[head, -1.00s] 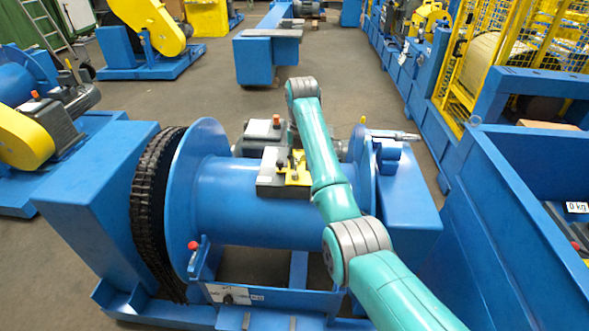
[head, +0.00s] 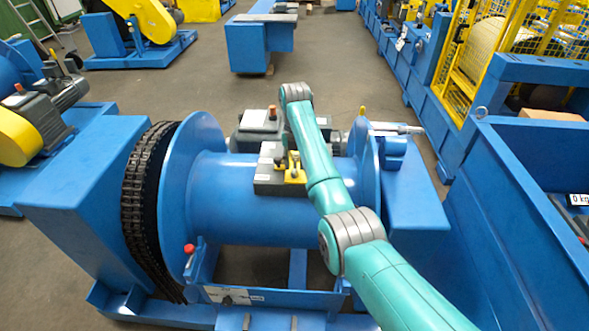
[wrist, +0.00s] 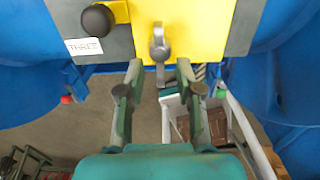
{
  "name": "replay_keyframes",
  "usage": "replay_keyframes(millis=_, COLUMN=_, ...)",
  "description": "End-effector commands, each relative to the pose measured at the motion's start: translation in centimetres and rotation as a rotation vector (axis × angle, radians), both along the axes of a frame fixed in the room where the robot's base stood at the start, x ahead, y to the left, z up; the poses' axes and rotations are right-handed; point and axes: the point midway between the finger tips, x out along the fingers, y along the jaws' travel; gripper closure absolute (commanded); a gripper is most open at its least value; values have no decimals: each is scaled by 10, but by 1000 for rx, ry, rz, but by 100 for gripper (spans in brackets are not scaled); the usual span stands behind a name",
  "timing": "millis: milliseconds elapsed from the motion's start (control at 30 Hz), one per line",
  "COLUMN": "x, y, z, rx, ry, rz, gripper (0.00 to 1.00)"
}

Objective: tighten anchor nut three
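The label THREE (wrist: 83,46) sits on a grey plate beside a black round knob (wrist: 98,20) in the wrist view. A yellow plate (wrist: 200,25) adjoins it and carries a grey lever-like part with a rounded end (wrist: 159,48); I cannot tell whether this is the anchor nut. In the head view the yellow piece (head: 295,174) sits on a grey block (head: 266,180) at the blue drum (head: 240,210); my arm hides the gripper there.
A black chain (head: 145,210) runs around the drum's left side. A grey motor-like unit (head: 258,128) stands behind the drum. A large blue frame (head: 510,210) is close on the right.

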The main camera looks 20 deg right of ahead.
Motion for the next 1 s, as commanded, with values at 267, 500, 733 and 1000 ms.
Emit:
replay_keyframes(millis=267, x=0, y=0, z=-29, rx=0, ry=0, rz=0, gripper=65)
replay_keyframes(millis=500, x=0, y=0, z=-33, rx=0, ry=0, rz=0, gripper=65)
replay_keyframes(millis=733, x=0, y=0, z=-33, rx=0, ry=0, rz=0, gripper=92)
replay_keyframes(millis=1000, x=0, y=0, z=-33, rx=0, ry=0, rz=-9, gripper=100)
